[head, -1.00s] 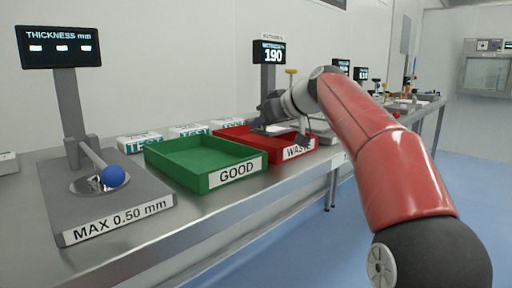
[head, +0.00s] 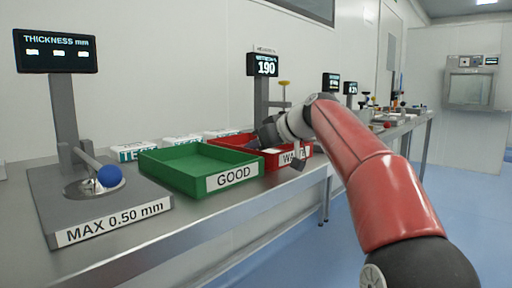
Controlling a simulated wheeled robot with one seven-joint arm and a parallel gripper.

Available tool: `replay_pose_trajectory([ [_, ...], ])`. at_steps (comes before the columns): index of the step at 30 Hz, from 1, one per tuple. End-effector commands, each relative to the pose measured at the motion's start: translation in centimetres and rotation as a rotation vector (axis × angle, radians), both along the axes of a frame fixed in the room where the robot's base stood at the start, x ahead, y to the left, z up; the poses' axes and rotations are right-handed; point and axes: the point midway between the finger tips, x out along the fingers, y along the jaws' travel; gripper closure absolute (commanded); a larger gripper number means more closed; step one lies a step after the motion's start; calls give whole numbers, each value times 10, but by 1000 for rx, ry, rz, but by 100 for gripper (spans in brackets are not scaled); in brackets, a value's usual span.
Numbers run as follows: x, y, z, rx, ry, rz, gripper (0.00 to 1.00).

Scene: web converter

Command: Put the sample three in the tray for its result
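A green tray labelled GOOD (head: 196,184) stands on the bench, and I see nothing in it. Behind it to the right is a red tray labelled WASTE (head: 268,164). My gripper (head: 272,138) is over the red tray, and my wrist covers part of that tray. I cannot tell whether its fingers are open or shut. Something pale (head: 272,151) shows at the red tray below my gripper; I cannot tell whether it is a sample. No sample labelled three can be made out.
A thickness gauge marked MAX 0.50 mm (head: 116,225) with a blue knob (head: 110,176) stands at left. Several white TEST boxes (head: 183,140) are behind the green tray. A display reading 190 (head: 263,65) stands behind the red tray. More instruments line the bench further right.

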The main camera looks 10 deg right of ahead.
Motion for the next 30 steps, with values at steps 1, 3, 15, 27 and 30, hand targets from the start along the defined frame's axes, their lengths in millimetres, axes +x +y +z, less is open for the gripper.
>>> replay_pose_trajectory([
  [1, 0, 0, 0, 0, 0, 0, 70],
  [3, 0, 0, 1, 0, 0, 0, 70],
  [15, -43, -33, 33, -1, -3, -5, 70],
  [27, -84, -61, 60, -1, -1, -2, 70],
  [30, -86, -62, 61, 0, 0, -1, 70],
])
